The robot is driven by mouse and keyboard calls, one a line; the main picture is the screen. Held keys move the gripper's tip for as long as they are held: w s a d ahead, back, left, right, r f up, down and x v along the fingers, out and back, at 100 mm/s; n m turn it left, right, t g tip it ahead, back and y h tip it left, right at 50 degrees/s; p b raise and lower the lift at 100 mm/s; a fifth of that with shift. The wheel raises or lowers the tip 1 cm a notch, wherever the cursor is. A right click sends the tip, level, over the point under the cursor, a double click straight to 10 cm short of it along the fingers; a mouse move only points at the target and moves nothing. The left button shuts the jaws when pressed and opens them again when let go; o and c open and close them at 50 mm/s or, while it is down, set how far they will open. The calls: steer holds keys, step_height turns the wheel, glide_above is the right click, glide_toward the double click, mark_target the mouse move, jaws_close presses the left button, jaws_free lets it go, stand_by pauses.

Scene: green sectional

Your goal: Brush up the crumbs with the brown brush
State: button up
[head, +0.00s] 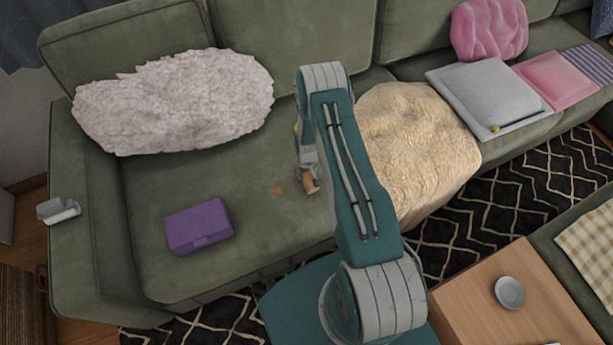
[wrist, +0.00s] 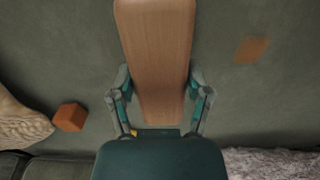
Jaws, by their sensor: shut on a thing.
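The brown wooden brush (wrist: 155,50) is held between the two fingers of my gripper (wrist: 159,85) in the wrist view. Its handle points up and out of that picture; any bristles are hidden. In the head view, my gripper (head: 307,168) is low over the green sofa seat, with the brown brush (head: 310,183) at its tip. An orange-brown crumb patch (head: 278,191) lies on the seat just left of the brush. It also shows as a blurred patch at the upper right of the wrist view (wrist: 251,49). I cannot tell whether the brush touches the seat.
An orange-brown block (wrist: 70,117) lies on the seat at the left of the wrist view. A purple box (head: 199,226) sits to the left, a fluffy pale cushion (head: 172,100) behind, and a cream blanket (head: 415,145) to the right.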

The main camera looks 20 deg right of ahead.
steer(key=shift+r, duration=2.1)
steer(key=shift+r, duration=1.5)
steer(key=shift+w+a, duration=0.1)
